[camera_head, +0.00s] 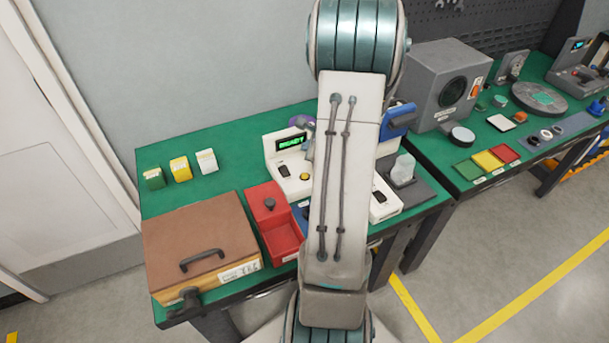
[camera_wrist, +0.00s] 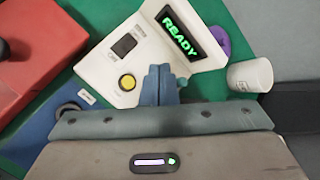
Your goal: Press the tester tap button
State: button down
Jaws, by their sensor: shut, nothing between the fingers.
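The white tester (camera_head: 291,165) stands on the green bench, left of my arm in the head view. Its display (camera_wrist: 180,33) reads READY in green. A round yellow button (camera_wrist: 127,82) sits on the tester's face in the wrist view; it also shows in the head view (camera_head: 304,177). A dark square window (camera_wrist: 124,45) lies beside it on the same face. My gripper (camera_wrist: 160,72) is shut and empty, with its blue fingertips over the tester, just right of the yellow button and apart from it in the picture. My arm hides my gripper in the head view.
A red bin (camera_head: 275,220) and a brown-lidded box (camera_head: 200,240) stand left of the tester. A white cup (camera_wrist: 250,76) and a purple round thing (camera_wrist: 221,42) are close to its right in the wrist view. A blue tray (camera_wrist: 48,130) lies near the tester.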

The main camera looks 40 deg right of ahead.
notch_tip(320, 180, down, 7)
jog(key=b, duration=0.4)
jog(key=shift+f+b, duration=0.9)
jog(key=shift+b, duration=0.4)
jog(key=shift+f, duration=0.1)
dwell(1.0)
jog(key=shift+f+b, duration=0.3)
jog(key=shift+b, duration=0.4)
jog(key=shift+f+b, duration=0.4)
jog(key=shift+b, duration=0.2)
dwell(0.4)
dwell(0.3)
jog(key=shift+r+p, duration=0.35)
jog(key=shift+r, duration=0.5)
